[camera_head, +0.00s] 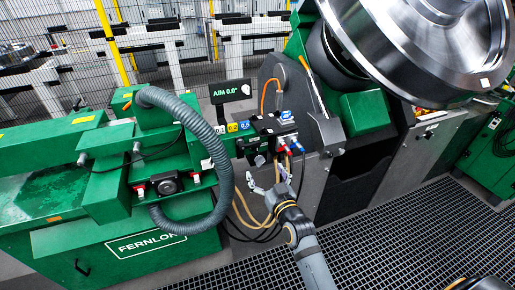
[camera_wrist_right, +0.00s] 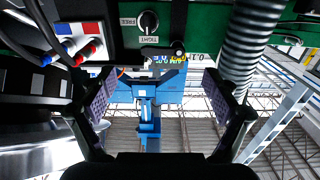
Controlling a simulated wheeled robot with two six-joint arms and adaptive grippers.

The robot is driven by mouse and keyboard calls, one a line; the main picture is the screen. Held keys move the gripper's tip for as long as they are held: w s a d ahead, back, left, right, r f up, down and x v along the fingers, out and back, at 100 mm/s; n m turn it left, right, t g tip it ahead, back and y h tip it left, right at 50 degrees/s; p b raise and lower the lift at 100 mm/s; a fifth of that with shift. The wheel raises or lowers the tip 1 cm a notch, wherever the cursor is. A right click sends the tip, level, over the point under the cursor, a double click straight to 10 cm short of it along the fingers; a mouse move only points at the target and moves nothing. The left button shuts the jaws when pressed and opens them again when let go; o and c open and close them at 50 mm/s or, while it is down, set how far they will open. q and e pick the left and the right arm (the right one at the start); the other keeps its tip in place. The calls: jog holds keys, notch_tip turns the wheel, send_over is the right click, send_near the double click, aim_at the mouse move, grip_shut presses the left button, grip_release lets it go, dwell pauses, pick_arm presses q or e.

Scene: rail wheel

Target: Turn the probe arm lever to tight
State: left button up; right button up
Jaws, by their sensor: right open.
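My left gripper is out of view.
Red and blue connectors (camera_wrist_right: 80,45) with cables sit beside the knob. A thick grey hose (camera_head: 215,150) loops left of the block. The large steel wheel (camera_head: 420,45) is at the upper right. Tan and black cables (camera_head: 245,215) hang near my right gripper. Grating floor lies in front.

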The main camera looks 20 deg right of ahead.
aim_at(252, 145)
jog(key=w, duration=0.3)
jog(key=w+p, duration=0.1)
jog(key=w, duration=0.3)
jog(key=w+r+p, duration=0.1)
jog(key=w, duration=0.2)
jog(key=shift+w+a, duration=0.2)
jog(key=shift+w, duration=0.05)
jog(key=c, duration=0.4)
jog(key=shift+s+a+r, duration=0.15)
jog(key=shift+a+r, duration=0.05)
jog(key=c, duration=0.4)
jog(key=shift+s+d+r, duration=0.25)
jog(key=shift+s, duration=0.05)
jog(key=c, duration=0.8)
jog(key=shift+r, duration=0.15)
grip_shut()
jog(key=shift+a, duration=0.1)
